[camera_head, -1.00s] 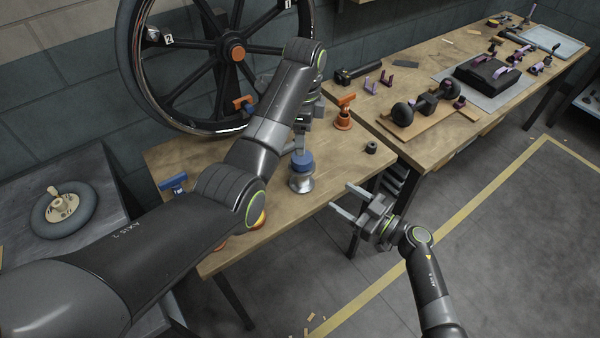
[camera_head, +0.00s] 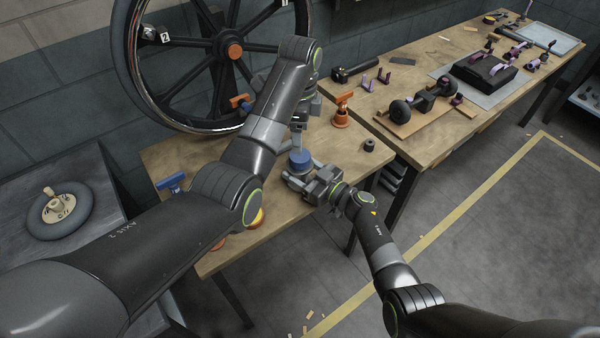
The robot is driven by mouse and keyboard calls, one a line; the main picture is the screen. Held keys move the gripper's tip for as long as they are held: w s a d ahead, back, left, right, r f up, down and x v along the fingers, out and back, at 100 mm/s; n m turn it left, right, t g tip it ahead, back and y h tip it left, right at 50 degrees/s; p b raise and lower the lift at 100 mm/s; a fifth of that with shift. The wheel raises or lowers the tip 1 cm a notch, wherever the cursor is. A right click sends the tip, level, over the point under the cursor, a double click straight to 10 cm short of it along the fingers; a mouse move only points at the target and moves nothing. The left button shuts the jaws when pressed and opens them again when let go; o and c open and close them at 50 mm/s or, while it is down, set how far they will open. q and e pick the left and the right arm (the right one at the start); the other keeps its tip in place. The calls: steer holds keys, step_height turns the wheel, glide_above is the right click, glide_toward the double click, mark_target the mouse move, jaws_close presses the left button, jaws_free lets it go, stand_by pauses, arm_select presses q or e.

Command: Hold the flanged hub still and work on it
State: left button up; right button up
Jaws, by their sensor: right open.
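The flanged hub (camera_head: 299,170) stands upright on the near wooden bench, with a round blue part (camera_head: 300,159) on top. Its silver lower body is now mostly hidden by my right gripper. My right gripper (camera_head: 300,172) is open, with its fingers low beside the hub; whether they touch it is too small to tell. My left gripper (camera_head: 298,146) points down right above the blue part, partly hidden behind my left arm. I cannot tell whether its jaws are open or shut on something.
A large spoked wheel (camera_head: 235,52) stands at the back. An orange fixture (camera_head: 341,112) and a small dark ring (camera_head: 369,145) are right of the hub. A blue clamp (camera_head: 172,182) is at left. Bare bench (camera_head: 225,262) shows in front.

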steer(key=shift+c, duration=0.3)
jaws_close()
arm_select(q)
steer(key=m, duration=0.3)
steer(key=shift+m, duration=0.3)
steer(key=m, duration=0.5)
steer(key=shift+f, duration=4)
